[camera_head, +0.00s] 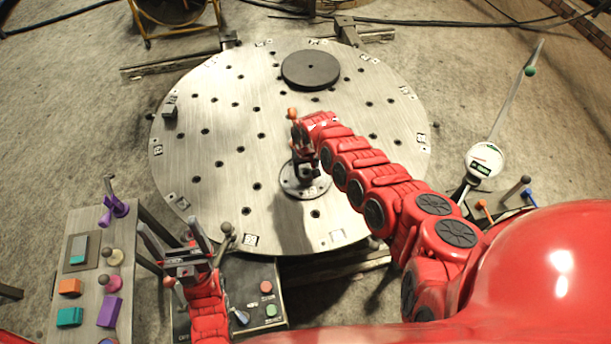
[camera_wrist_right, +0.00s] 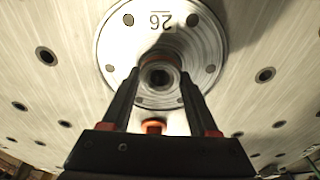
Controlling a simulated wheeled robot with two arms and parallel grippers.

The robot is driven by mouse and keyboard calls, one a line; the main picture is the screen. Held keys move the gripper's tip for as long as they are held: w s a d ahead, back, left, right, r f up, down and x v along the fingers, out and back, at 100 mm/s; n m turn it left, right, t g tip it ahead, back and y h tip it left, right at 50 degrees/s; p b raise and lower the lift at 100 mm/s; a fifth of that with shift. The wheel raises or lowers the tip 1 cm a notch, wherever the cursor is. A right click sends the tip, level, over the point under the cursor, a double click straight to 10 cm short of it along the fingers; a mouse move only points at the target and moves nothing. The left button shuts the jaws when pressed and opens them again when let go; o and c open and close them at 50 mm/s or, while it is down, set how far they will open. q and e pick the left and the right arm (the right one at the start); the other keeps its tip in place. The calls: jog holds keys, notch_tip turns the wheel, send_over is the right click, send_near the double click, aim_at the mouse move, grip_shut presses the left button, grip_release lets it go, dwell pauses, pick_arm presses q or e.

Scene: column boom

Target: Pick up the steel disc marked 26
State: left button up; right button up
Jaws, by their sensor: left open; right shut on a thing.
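The steel disc marked 26 (camera_head: 292,185) is at the front middle of the large round plate, partly hidden by my right arm in the head view. In the right wrist view the disc (camera_wrist_right: 125,45) shows its upside-down 26 and a ring of dark holes. My right gripper (camera_head: 307,168) is shut on the disc's central hub; its fingers (camera_wrist_right: 160,78) stand on both sides of the hub. I cannot tell whether the disc touches the plate. My left gripper (camera_head: 187,240) is open and empty at the lower left, beyond the plate's front edge.
The round plate (camera_head: 215,155) has many holes and small marked tags. A dark disc (camera_head: 311,69) lies at its back, and a small dark block (camera_head: 170,111) at its left. A side table (camera_head: 83,285) with coloured parts stands left. A dial gauge (camera_head: 483,160) stands right.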

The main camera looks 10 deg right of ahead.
grip_shut()
jog(key=shift+r, duration=0.1)
